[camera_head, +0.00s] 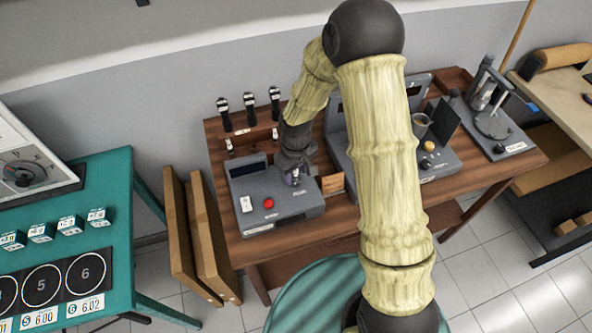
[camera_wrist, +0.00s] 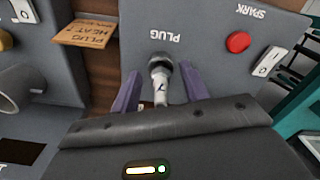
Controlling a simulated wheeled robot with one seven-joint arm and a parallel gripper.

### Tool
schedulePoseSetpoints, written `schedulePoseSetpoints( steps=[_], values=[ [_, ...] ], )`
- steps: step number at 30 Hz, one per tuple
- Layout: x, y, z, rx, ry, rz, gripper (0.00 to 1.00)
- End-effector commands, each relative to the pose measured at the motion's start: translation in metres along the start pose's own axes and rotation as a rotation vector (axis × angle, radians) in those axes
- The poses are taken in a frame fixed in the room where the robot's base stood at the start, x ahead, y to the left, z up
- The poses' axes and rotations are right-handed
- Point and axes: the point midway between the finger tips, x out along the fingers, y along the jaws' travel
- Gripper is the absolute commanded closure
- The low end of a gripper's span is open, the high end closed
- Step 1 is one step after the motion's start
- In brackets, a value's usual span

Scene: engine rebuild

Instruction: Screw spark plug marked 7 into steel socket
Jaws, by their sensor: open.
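A white spark plug marked 7 (camera_wrist: 162,92) shows in the wrist view, with a round metal part (camera_wrist: 160,62) at its far end, against the grey panel lettered SPARK PLUG. I cannot tell whether that part is the steel socket or the plug's own metal body, or how deep the threads sit. My gripper (camera_wrist: 158,80) has its two purple fingers open, one on each side of the plug, with gaps visible. In the head view my gripper (camera_head: 296,178) is low over the grey spark plug unit (camera_head: 285,208), and the plug is mostly hidden.
The unit has a red button (camera_head: 268,203) and a white switch (camera_head: 246,204). A cardboard sign (camera_wrist: 88,33) stands beside it. Small plugs (camera_head: 229,148) and black-handled tools (camera_head: 249,103) stand behind. Other grey equipment (camera_head: 438,160) fills the wooden bench to the right.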

Motion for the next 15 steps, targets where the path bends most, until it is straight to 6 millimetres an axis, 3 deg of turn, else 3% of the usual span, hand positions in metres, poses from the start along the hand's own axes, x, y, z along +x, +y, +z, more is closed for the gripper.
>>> schedulePoseSetpoints(
  steps=[2, 8, 15],
  values=[
    [-0.0001, 0.0001, 0.0000, 0.000, 0.000, 0.000, 0.59],
    [-0.0003, 0.0001, 0.0000, 0.000, 0.000, 0.000, 0.98],
    [0.0010, -0.0004, -0.0003, 0.064, 0.000, 0.000, 1.00]
  ],
)
